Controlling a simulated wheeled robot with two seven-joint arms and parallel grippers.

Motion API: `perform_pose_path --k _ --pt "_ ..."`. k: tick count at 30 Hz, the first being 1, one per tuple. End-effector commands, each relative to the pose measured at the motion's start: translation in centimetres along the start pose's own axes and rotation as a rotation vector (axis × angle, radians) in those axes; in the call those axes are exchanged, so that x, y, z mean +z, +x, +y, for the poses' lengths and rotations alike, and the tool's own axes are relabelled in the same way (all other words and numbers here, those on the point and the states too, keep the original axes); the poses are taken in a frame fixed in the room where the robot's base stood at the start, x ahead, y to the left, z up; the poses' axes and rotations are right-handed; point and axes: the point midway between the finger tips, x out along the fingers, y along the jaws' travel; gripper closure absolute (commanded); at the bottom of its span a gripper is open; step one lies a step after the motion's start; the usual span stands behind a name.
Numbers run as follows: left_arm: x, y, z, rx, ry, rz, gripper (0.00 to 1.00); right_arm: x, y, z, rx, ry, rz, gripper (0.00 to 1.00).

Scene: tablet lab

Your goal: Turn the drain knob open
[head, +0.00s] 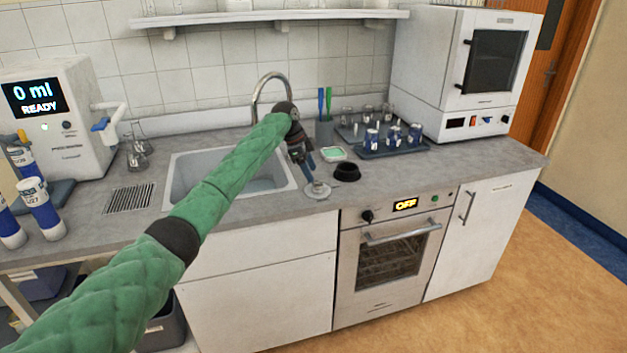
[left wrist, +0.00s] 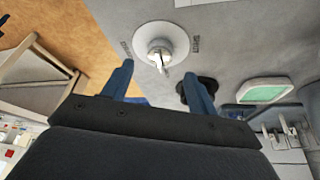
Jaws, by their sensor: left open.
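The drain knob (head: 318,191) is a small knob on a pale round plate, set in the grey counter to the right of the sink. In the left wrist view the drain knob (left wrist: 160,48) sits at the top centre, with small unreadable lettering on either side of its plate. My left gripper (head: 311,172) points down just above the knob in the head view. In the left wrist view its two blue fingers (left wrist: 160,82) are apart, with nothing between them. The knob appears beyond the fingertips, and I cannot tell the exact gap. My right gripper is not in view.
The sink (head: 180,187) with its tap (head: 262,88) lies left of the knob. A black round holder (head: 346,172) and a green-topped dish (head: 334,153) stand close by. A tray (head: 385,152) of blue-labelled jars is further right. An oven (head: 390,255) sits below the counter.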

Motion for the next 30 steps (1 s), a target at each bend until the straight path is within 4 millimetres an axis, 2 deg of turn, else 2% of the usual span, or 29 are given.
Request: perform_pose_path --k 3,9,21,30 --pt "0.0 -1.2 -0.1 -0.002 0.0 0.0 0.42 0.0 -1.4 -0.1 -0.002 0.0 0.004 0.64" --pt "0.1 -2.4 0.0 -0.001 -0.001 0.0 0.42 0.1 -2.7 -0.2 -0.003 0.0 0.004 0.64" --pt "0.0 -2.5 0.0 -0.001 -0.018 0.0 0.42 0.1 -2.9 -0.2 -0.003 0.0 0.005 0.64" --pt "0.4 -2.5 -0.4 -0.02 -0.233 -0.016 0.42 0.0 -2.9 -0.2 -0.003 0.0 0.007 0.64"
